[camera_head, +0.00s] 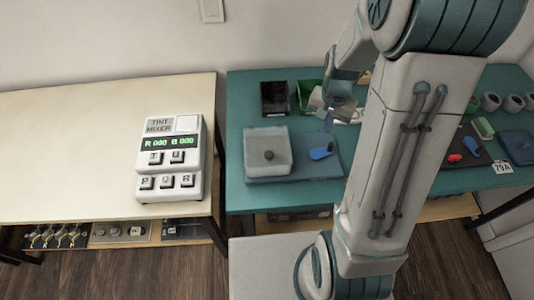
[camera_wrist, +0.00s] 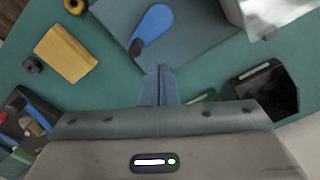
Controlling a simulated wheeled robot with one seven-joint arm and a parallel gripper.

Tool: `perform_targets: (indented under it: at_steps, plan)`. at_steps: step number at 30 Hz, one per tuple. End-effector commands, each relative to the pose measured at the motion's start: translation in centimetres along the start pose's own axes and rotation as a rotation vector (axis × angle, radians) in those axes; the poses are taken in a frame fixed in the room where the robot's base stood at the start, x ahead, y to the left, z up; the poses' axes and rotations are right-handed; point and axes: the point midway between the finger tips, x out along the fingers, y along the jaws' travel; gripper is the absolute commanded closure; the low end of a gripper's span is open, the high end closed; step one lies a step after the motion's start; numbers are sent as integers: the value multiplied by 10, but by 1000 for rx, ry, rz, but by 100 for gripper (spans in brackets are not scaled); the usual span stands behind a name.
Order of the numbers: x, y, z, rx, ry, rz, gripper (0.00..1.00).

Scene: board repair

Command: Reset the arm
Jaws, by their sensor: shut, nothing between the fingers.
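My gripper (camera_head: 327,123) hangs over the teal table (camera_head: 240,196) in the head view, above the back of the blue-grey mat (camera_head: 285,177). In the wrist view my gripper (camera_wrist: 160,72) points at the same mat (camera_wrist: 200,38), with its two fingers together and nothing between them. A blue-handled tool (camera_wrist: 153,24) with a dark end lies on the mat just beyond the fingertips. It also shows in the head view (camera_head: 322,153). My arm hides part of the teal table.
A pale lidded box (camera_head: 268,151) stands on the mat. A black bin (camera_head: 275,98) and a green bin (camera_head: 309,97) stand behind it. A yellow block (camera_wrist: 66,53) lies nearby. The tint mixer (camera_head: 171,157) stands on the cream table (camera_head: 60,150). Several cups (camera_head: 491,102) stand far right.

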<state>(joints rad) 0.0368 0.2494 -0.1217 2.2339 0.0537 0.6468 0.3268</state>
Motion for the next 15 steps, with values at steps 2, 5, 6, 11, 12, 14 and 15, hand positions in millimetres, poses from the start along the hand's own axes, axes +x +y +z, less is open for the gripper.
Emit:
perform_targets:
  at_steps: [2,5,6,11,12,14,15]
  plan:
    - [0,0,0,0,0,0,100]
    - [0,0,0,0,0,0,100]
    - [0,0,0,0,0,0,100]
    - [0,0,0,0,0,0,100]
    - [-1,0,0,-2,1,-1,100]
    - [-6,-1,3,-11,6,-5,100]
    - [-11,-1,5,-22,11,-9,100]
